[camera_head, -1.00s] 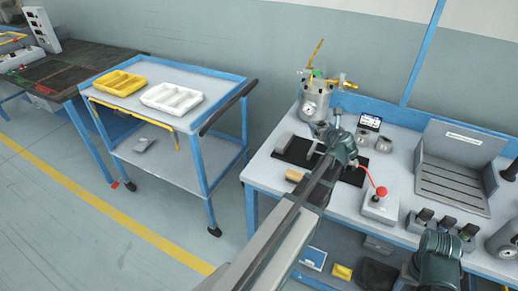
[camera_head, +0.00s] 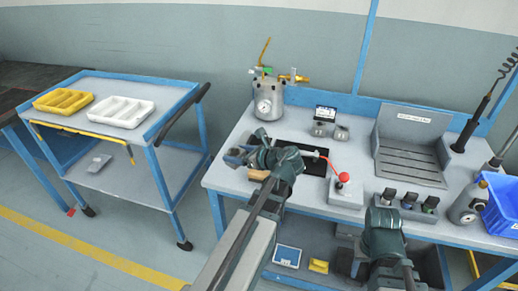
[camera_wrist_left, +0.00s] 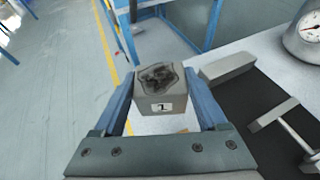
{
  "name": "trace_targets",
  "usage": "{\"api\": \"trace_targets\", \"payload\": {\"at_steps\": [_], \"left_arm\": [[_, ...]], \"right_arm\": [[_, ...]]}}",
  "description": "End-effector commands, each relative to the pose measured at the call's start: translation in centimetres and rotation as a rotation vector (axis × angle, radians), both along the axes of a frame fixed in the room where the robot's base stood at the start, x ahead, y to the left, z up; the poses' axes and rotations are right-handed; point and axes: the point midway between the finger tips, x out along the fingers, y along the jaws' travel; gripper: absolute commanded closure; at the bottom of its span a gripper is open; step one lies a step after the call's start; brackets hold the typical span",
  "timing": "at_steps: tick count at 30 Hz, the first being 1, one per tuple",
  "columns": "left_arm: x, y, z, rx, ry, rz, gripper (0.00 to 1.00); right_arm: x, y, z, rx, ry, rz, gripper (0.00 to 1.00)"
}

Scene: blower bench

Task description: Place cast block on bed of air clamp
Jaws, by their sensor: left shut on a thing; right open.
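My left gripper (camera_head: 238,156) is shut on the cast block (camera_wrist_left: 160,88), a grey cube with a rough dark top and a label "1", seen upright between the fingers in the left wrist view. In the head view the gripper is above the bench's left end, left of the air clamp. The air clamp's black base (camera_head: 316,165) is partly hidden behind my left wrist. In the left wrist view the base (camera_wrist_left: 248,103) lies right of the block, with a grey bar (camera_wrist_left: 226,65) and a T-shaped grey part (camera_wrist_left: 275,114). My right arm shows at the lower right; its gripper is not visible.
A pressure pot with a gauge (camera_head: 268,103) stands behind the clamp. Farther right are a slotted grey tray (camera_head: 412,165) and a blue bin (camera_head: 503,205). A trolley (camera_head: 165,125) stands left, across a gap.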

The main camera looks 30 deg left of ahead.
Motion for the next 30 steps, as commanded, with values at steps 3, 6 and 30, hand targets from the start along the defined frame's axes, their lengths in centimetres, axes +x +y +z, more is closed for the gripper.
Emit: {"api": "trace_targets", "payload": {"at_steps": [3,6,30], "left_arm": [[1.1,0.0,-0.1,0.001,0.0,-0.002,1.0],[2.7,0.1,-0.2,0.001,0.0,-0.002,1.0],[16.0,0.2,-1.6,0.0,0.001,-0.004,1.0]], "right_arm": [[0.0,0.0,-0.1,0.0,0.0,0.0,0.5],[0.0,0.0,-0.2,0.0,0.0,0.0,0.5],[0.0,0.0,-1.6,0.0,0.0,0.0,0.5]]}}
